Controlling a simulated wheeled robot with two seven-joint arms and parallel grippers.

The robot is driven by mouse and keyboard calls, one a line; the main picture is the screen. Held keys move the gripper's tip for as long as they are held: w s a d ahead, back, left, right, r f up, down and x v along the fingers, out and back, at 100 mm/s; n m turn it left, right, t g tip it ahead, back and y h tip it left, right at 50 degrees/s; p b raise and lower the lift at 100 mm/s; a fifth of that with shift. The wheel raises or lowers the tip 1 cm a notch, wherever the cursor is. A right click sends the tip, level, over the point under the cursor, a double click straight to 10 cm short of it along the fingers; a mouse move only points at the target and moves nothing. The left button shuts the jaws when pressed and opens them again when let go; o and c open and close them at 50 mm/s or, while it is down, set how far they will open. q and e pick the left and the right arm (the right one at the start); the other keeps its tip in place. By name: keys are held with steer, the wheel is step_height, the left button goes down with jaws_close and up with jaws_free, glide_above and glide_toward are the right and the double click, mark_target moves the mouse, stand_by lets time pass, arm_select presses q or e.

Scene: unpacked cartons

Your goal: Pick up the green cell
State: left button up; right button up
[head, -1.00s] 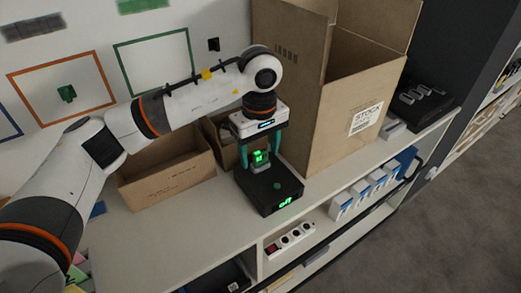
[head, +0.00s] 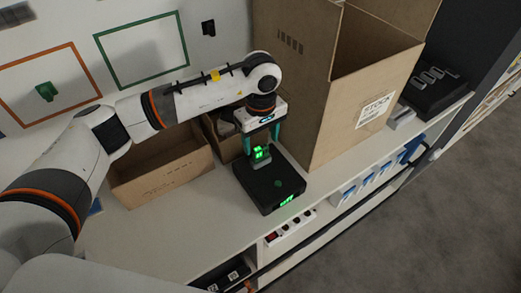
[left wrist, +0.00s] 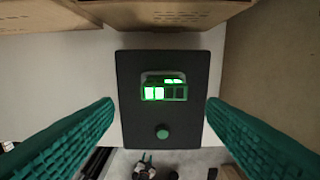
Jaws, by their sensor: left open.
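The green cell (head: 261,153), a small block with bright green lit windows, stands on a black device (head: 270,187) on the white counter. In the left wrist view the cell (left wrist: 164,88) lies near the middle, on the device's upper half, above a round green button (left wrist: 162,132). My left gripper (head: 262,143) points down over the cell, with its teal fingers apart. The left wrist view shows the open fingers (left wrist: 159,108) to either side of the device, with nothing between them touching the cell. My right gripper is not in view.
A tall open carton (head: 335,95) stands close to the right of my left gripper. A lower open carton (head: 165,178) is on the left. A power strip (head: 290,229) lies below the counter's front edge. The counter's front left is clear.

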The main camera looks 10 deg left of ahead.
mark_target(261, 147)
arm_select(q)
steer(key=f+p, duration=0.2)
steer(key=f, duration=0.1)
steer(key=f+p, duration=0.1)
steer(key=shift+w+a+f, duration=0.15)
steer(key=shift+w, duration=0.25)
steer(key=shift+f, duration=0.5)
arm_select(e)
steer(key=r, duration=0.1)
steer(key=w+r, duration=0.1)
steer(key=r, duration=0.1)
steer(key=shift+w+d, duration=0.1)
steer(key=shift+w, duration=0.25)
arm_select(q)
steer(key=c, duration=1.3)
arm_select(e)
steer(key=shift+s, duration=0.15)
arm_select(q)
steer(key=shift+w+r, duration=0.1)
